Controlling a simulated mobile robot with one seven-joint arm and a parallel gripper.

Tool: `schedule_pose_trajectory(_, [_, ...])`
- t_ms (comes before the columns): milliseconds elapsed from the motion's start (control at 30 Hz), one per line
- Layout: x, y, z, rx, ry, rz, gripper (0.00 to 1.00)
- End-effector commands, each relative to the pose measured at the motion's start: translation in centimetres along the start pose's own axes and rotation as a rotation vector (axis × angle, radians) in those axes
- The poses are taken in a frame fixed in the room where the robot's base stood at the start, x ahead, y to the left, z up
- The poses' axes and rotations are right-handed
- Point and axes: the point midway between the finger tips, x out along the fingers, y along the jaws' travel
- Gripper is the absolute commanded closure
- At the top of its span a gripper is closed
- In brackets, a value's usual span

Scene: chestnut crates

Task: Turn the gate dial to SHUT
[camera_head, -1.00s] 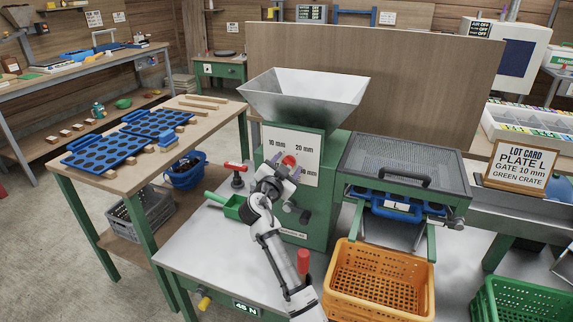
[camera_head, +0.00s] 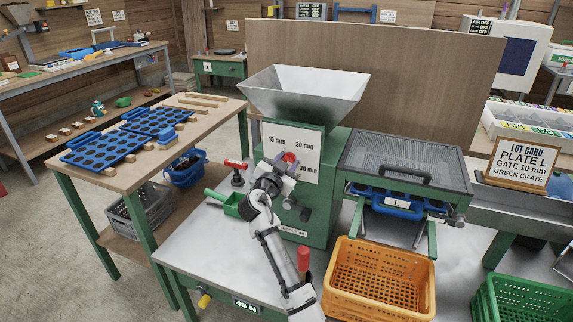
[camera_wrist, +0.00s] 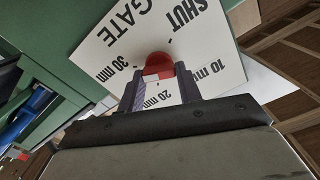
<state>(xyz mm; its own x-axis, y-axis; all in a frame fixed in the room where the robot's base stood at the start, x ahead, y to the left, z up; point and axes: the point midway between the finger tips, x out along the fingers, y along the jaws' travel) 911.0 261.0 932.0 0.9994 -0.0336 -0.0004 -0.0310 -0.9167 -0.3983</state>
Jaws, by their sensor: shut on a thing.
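The gate dial is a red knob (camera_head: 290,156) on a white plate (camera_head: 308,146) on the front of the green machine. In the wrist view the red knob (camera_wrist: 159,66) stands among the printed words SHUT, GATE, 10 mm, 20 mm and 30 mm. My gripper (camera_head: 285,161) is shut on the knob, and its two dark fingers (camera_wrist: 160,84) lie at either side of it. A pale patch shows on the knob's side nearest 20 mm. I cannot tell for certain which mark the dial points to. In the head view SHUT is hidden behind my gripper.
A metal hopper (camera_head: 305,95) tops the machine. A green scoop (camera_head: 233,204) and a red-handled clamp (camera_head: 237,170) are left of my arm. A red upright handle (camera_head: 303,259) stands close to its right. An orange crate (camera_head: 380,280) and a green crate (camera_head: 518,302) are at right.

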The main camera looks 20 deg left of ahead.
Motion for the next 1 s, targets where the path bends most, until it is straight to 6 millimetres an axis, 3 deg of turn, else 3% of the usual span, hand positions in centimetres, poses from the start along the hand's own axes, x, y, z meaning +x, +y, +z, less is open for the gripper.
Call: schedule_pose_trajectory(1000, [0.01, -0.4, 0.14, -0.936, -0.001, 0.001, 0.88])
